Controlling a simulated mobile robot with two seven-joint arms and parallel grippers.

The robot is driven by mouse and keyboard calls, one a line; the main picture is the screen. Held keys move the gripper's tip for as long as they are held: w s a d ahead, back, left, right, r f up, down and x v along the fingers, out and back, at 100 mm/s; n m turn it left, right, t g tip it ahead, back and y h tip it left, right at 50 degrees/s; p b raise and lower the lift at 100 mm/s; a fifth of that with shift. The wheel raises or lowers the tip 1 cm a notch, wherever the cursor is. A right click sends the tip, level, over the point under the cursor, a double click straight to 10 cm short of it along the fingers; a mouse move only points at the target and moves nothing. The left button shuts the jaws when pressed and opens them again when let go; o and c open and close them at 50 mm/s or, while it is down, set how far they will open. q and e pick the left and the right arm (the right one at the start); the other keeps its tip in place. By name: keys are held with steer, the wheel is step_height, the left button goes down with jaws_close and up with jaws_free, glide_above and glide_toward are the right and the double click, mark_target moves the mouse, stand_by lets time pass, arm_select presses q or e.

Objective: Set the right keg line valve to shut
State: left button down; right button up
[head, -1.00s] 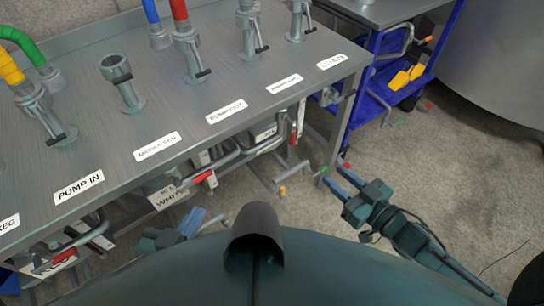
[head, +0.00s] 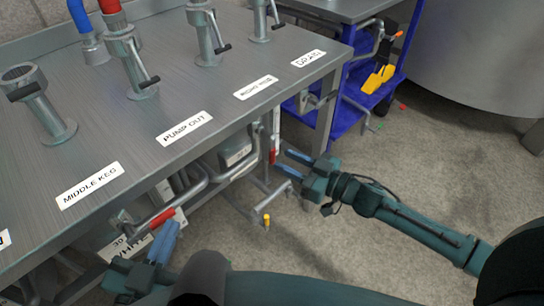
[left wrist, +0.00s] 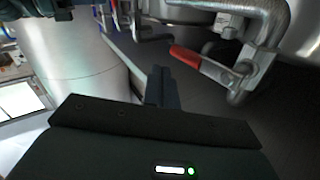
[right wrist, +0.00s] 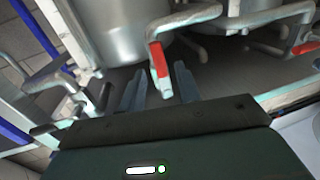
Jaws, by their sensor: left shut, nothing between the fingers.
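The right keg line valve's red lever (head: 273,150) hangs under the bench edge, below the label reading RIGHT KEG (head: 256,88). In the right wrist view its red grip (right wrist: 159,60) points down the picture, its end between my fingers as seen. My right gripper (head: 288,164) is open just right of the lever. Its two blue fingers also show in the right wrist view (right wrist: 159,87). I cannot tell whether they touch the lever. My left gripper (head: 166,238) is shut and empty, near another red lever (head: 162,218) under the MIDDLE KEG label (head: 90,185).
The steel bench (head: 120,145) carries several upright pipe fittings. Pipes and frame bars crowd the space under it. A yellow-tipped bar end (head: 266,221) sticks out low. A blue cart (head: 355,115) stands at the back right beside a large tank (head: 475,50).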

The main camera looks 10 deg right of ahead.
mark_target(272, 164)
steer(key=x, duration=0.5)
steer(key=shift+b, duration=0.4)
jaws_close()
